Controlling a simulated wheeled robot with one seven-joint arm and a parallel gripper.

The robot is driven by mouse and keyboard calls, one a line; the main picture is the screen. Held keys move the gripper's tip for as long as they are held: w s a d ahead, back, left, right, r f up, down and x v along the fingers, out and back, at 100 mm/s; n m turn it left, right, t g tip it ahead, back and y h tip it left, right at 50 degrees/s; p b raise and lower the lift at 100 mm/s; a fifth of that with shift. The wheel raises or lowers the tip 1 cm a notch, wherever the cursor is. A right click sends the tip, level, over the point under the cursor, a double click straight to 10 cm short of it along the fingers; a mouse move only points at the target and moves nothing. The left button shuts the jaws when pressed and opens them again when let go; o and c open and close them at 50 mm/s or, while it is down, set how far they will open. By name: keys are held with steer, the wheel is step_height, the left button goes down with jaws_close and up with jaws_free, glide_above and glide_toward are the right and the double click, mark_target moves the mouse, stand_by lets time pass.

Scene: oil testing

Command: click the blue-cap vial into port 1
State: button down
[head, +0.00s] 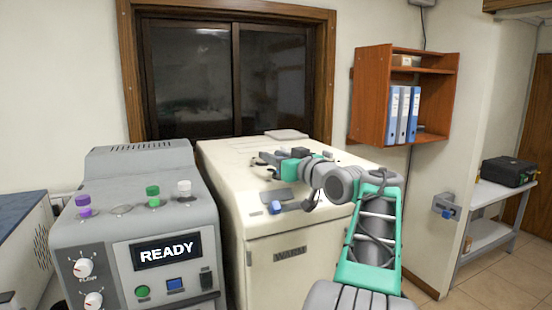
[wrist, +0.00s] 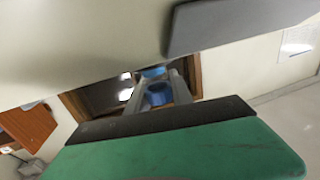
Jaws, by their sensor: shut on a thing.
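In the wrist view my gripper (wrist: 156,82) has its two grey fingers closed on a blue-cap vial (wrist: 158,94). The blue shows between the fingers; the vial's body is mostly hidden. In the head view my gripper (head: 266,159) is over the cream machine, and I cannot make out the vial there. The grey tester (head: 205,238) at left has a READY screen. On its top stand a purple cap (head: 83,202), a green cap (head: 153,193) and a white cap (head: 184,187). An uncapped round port (head: 121,210) lies between purple and green. I cannot read port numbers.
The cream machine (head: 250,225), marked WARM, stands right of the tester. A blue round part (head: 276,207) shows at its front edge. A window (head: 230,75) is behind. A wall shelf (head: 373,95) with blue binders and a side table (head: 500,195) are to the right.

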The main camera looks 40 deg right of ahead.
steer(key=shift+f, duration=0.35)
stand_by(0.5)
steer(key=c, duration=1.1)
jaws_free()
steer(key=shift+o, duration=0.2)
steer(key=shift+s+b, duration=0.1)
steer(key=shift+b, duration=0.2)
steer(key=s, duration=0.2)
steer(key=s+b, duration=0.1)
steer(key=s, duration=0.2)
steer(key=s+b, duration=0.1)
steer(key=s, duration=0.1)
steer(key=shift+s+a, duration=0.35)
